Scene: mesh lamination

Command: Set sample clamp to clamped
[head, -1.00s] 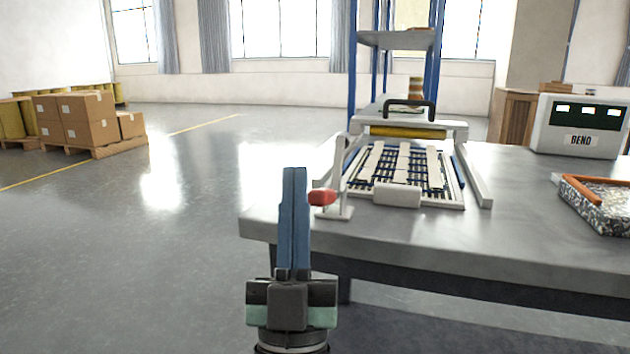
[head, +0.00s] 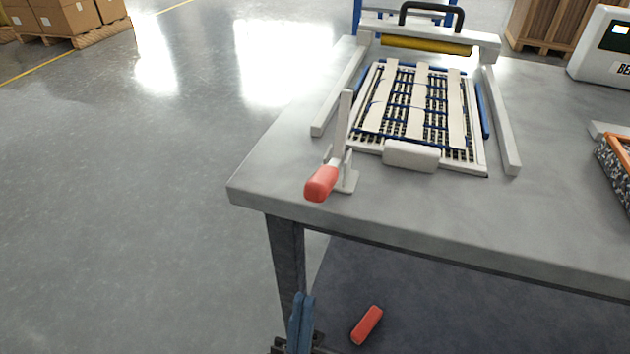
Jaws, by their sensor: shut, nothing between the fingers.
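The sample clamp stands at the table's front left corner, beside the laminating frame. Its red handle (head: 321,184) points out toward me and low, and its pale bar (head: 344,122) stands upright, clear of the mesh sample. Its small pale base (head: 346,180) rests on the table. The mesh sample (head: 420,110) lies flat, with pale strips over a dark and blue grid, and a white block (head: 411,156) at its near edge. My gripper (head: 302,296) is at the bottom of the view, shut and empty, below and apart from the clamp handle.
The grey table (head: 290,190) has its front left corner near my gripper. A yellow roller (head: 426,45) with a black handle sits behind the mesh. A red piece (head: 367,325) shows below the table edge. An orange-edged tray (head: 618,160) is at right. Open floor lies left.

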